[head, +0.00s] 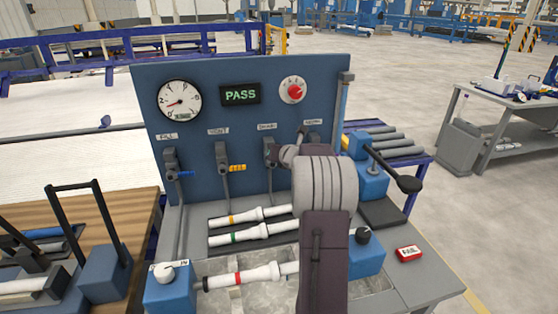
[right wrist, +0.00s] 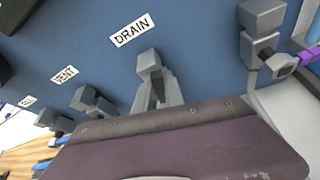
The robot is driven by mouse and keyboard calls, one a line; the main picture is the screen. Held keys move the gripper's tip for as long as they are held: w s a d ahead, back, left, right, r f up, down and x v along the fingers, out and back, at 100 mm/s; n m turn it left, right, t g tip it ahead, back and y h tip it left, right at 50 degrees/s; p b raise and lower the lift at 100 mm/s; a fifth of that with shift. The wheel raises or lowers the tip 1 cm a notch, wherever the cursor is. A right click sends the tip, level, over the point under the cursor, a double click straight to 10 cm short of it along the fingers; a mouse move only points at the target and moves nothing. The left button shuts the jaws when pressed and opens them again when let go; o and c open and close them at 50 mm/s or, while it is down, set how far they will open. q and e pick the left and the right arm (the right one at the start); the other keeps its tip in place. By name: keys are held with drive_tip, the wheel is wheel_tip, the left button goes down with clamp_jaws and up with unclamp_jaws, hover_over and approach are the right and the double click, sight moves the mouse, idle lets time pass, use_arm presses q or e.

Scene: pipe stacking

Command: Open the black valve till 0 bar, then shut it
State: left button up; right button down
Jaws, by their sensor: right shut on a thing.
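The DRAIN valve (head: 269,152) is on the blue panel, right of the FILL and VENT valves; its grey body also shows in the right wrist view (right wrist: 150,72). My right gripper (head: 287,153) is at this valve and shut on its handle. In the right wrist view my gripper's dark plate covers the lower part. The round pressure gauge (head: 179,101) has its needle pointing left and slightly down; its numbers are too small to read surely. My left gripper is not in view.
The FILL valve (head: 170,160) has a blue handle and the VENT valve (head: 222,157) a yellow one. A purple-handled valve (right wrist: 262,50) stands right of DRAIN. A display (head: 240,94) reads PASS beside a red knob (head: 294,91). White pipes (head: 240,236) lie below the panel.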

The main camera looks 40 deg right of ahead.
drive_tip(key=shift+w+a+f+n+g+h+b, duration=0.1)
drive_tip(key=shift+w+a+n+g+h+b, duration=0.2)
drive_tip(key=shift+n+b, duration=0.3)
drive_tip(key=shift+w+a+n+g+h+b, duration=0.1)
drive_tip(key=shift+a+n+h+b, duration=0.1)
drive_tip(key=shift+a+n+b, duration=0.35)
drive_tip(key=shift+d, duration=0.15)
drive_tip(key=c, duration=1.4)
unclamp_jaws()
drive_tip(key=shift+c, duration=0.2)
drive_tip(key=shift+s, duration=0.1)
drive_tip(key=shift+s+r, duration=0.3)
drive_tip(key=v, duration=0.8)
drive_tip(key=shift+a, duration=0.3)
